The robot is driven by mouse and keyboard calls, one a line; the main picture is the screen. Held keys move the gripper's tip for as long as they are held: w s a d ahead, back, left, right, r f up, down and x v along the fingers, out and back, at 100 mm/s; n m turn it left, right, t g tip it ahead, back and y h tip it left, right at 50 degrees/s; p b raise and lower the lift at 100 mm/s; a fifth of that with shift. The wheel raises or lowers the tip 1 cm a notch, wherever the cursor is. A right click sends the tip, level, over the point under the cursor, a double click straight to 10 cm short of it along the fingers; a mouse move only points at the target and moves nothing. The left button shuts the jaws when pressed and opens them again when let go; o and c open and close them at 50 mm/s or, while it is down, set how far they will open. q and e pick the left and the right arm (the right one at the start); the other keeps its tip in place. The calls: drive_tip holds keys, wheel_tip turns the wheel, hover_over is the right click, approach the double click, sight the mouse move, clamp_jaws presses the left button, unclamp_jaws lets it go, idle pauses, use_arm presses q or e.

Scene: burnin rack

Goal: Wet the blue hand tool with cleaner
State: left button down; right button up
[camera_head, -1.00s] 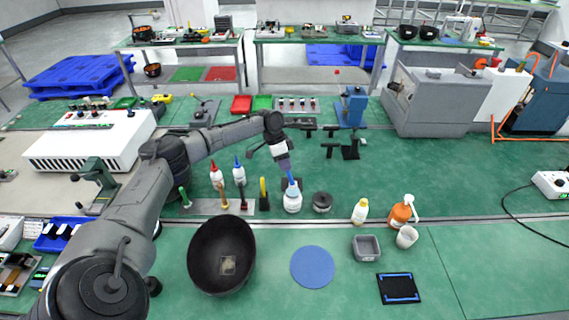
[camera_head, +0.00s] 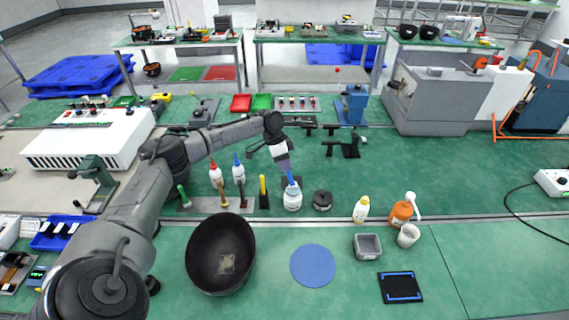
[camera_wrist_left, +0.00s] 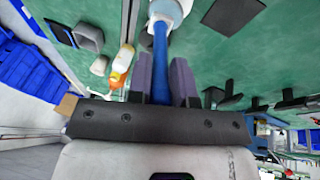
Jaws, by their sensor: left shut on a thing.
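My left gripper (camera_head: 285,165) is shut on the blue hand tool (camera_head: 291,180) and holds it steeply, pointing down. In the left wrist view the blue hand tool (camera_wrist_left: 160,52) runs between the two fingers (camera_wrist_left: 161,80). Its lower end meets the top of a white bottle (camera_head: 292,201), which stands upright on the green bench. The same white bottle (camera_wrist_left: 172,10) is cut off at the top edge of the left wrist view. The tool's tip is hidden, so I cannot tell how deep it sits. My right gripper is not in view.
A dark round container (camera_head: 322,200) stands close right of the white bottle. A black bowl (camera_head: 208,272) and blue disc (camera_head: 313,266) lie in front. An orange bottle (camera_head: 401,212) stands right.

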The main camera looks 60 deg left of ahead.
use_arm(q)
drive_tip(key=shift+f, duration=0.2)
drive_tip(key=shift+f, duration=0.6)
idle(0.6)
drive_tip(key=shift+f+b, duration=0.3)
idle(0.7)
drive_tip(key=shift+r, duration=0.1)
drive_tip(key=shift+r+p, duration=0.45)
drive_tip(key=shift+p, duration=0.1)
wheel_tip(320, 180, up, 6)
drive_tip(key=p, duration=0.6)
drive_tip(key=shift+d, duration=0.15)
